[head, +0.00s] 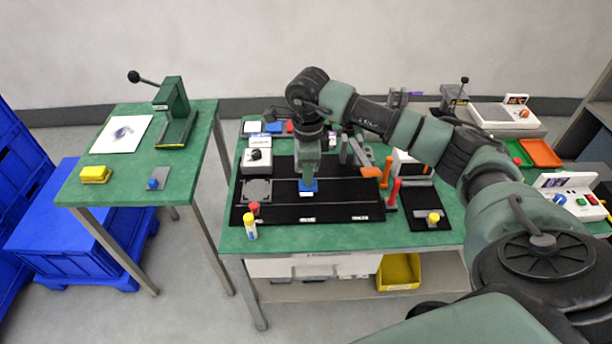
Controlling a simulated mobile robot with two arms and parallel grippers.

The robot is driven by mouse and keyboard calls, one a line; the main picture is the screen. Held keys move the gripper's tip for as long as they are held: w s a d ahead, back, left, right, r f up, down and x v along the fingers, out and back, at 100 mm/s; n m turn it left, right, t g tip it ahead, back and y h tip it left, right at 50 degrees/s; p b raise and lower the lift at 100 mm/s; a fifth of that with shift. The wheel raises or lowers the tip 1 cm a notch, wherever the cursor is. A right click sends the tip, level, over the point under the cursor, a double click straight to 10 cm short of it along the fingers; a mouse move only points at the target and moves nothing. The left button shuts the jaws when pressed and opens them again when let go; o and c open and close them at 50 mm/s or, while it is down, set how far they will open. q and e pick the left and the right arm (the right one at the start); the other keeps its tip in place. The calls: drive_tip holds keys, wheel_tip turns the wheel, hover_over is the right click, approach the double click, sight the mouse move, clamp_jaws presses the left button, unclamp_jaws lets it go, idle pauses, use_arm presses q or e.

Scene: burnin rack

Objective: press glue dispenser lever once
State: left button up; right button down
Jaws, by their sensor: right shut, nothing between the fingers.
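My right arm reaches in from the right over the main green bench, and its gripper (309,178) points down over the black mat (340,212). Its fingers are shut with nothing between them. A small blue block with a white front (308,190) shows right at the fingertips; I cannot tell whether they touch it. No part is clearly marked as the glue dispenser. Small grey plates with knobs stand about: a red knob (254,207) at the mat's left, a yellow knob (434,217) at its right, and a blue knob (153,184) on the left table. My left gripper is out of view.
A green press with a black-ball lever (174,110) stands on the left table (120,180). A yellow-capped bottle (250,226) stands at the bench's front edge. Red and orange upright handles (393,194) stand right of the gripper. A gap separates the two tables.

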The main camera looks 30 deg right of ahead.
wheel_tip(320, 180, up, 8)
drive_tip(key=p, duration=0.4)
drive_tip(key=shift+s+r+p, duration=0.15)
drive_tip(key=shift+r+p, duration=0.1)
drive_tip(key=shift+p, duration=0.05)
idle(0.3)
idle(0.4)
